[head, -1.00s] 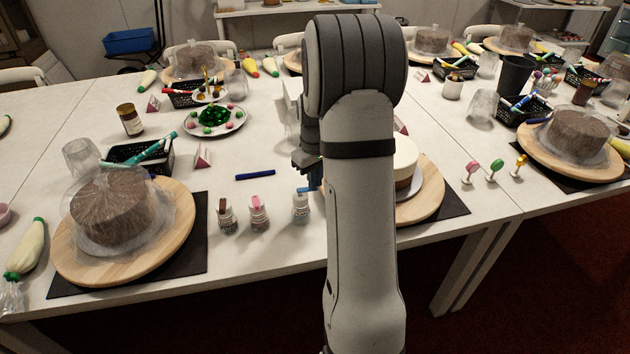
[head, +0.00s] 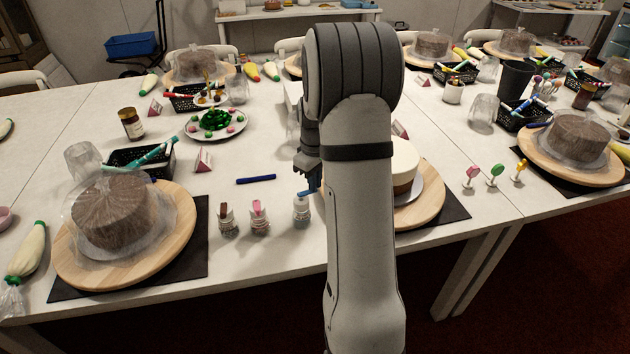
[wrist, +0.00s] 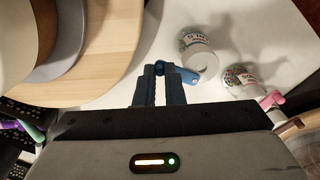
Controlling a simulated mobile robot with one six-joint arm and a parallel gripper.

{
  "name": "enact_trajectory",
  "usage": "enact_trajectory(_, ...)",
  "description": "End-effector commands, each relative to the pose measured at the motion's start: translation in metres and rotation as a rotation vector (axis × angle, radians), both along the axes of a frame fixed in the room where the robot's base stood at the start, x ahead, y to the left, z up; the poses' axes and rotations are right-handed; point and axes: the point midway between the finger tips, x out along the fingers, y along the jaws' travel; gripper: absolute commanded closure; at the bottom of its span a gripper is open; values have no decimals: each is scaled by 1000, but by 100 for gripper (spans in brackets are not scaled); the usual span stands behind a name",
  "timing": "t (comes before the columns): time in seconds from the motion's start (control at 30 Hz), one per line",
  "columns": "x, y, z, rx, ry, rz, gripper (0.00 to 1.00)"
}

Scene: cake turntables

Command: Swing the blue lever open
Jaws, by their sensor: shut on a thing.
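The blue lever (wrist: 184,75) sits on top of a small white bottle (wrist: 200,52) with a printed label.
Bottles with a pink lever (head: 259,218) and a dark red lever (head: 226,220) stand to the left. A cake (head: 404,165) on a wooden turntable (head: 432,203) stands close on the right, partly behind my arm. A blue pen (head: 256,179) lies behind the bottles.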

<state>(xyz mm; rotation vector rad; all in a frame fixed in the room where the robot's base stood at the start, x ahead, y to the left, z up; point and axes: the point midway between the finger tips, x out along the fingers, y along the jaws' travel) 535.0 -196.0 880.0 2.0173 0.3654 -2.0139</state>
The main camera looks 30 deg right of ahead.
Motion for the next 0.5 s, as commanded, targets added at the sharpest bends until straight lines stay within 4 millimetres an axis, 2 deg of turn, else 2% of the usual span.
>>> enact_trajectory(0.03, 0, 0, 0, 0, 0, 0, 89)
enact_trajectory(0.3, 0, 0, 0, 0, 0, 0, 68)
enact_trajectory(0.5, 0, 1, 0, 0, 0, 0, 68)
